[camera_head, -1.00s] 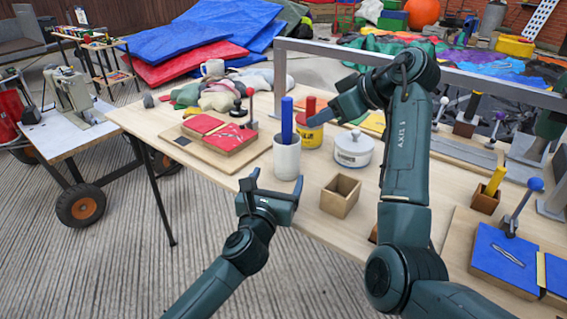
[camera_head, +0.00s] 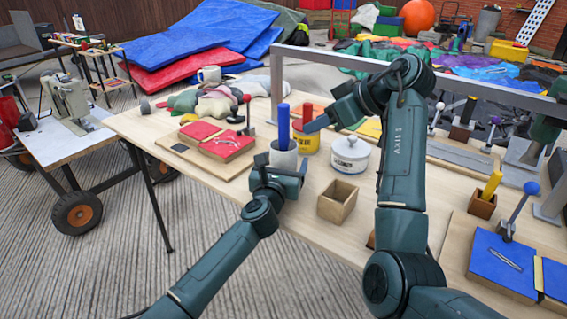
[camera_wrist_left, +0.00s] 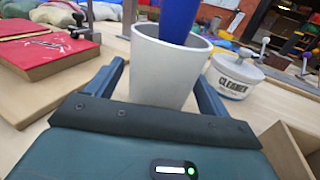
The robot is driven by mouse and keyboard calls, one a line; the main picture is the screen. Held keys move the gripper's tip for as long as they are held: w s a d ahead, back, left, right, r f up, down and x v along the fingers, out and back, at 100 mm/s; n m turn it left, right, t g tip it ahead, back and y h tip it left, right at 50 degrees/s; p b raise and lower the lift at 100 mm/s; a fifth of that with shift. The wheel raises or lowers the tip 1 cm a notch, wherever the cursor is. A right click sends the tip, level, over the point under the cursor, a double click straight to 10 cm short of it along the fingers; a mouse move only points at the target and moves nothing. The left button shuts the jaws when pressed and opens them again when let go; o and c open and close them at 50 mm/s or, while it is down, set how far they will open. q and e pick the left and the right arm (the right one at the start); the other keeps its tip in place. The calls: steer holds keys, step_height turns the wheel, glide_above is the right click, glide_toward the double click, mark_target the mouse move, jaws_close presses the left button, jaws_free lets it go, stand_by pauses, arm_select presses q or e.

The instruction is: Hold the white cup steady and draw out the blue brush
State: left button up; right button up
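The white cup (camera_head: 284,156) stands upright on the table, with the blue brush (camera_head: 283,126) upright in it. The brush's lower end is hidden inside the cup. My left gripper (camera_head: 282,163) is open at the cup's near side. In the left wrist view its fingers lie on either side of the white cup (camera_wrist_left: 165,75), and the blue brush (camera_wrist_left: 178,18) rises from the rim. A small gap shows at the left finger; contact on the right is unclear.
A yellow can (camera_head: 306,140) with a red handle and a white lidded CLEANER pot (camera_head: 350,157) stand right of the cup. A wooden box (camera_head: 338,202) is near the front edge. A red book-like pad (camera_head: 217,140) lies to the left.

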arm_select(q)
steer(key=c, duration=1.1)
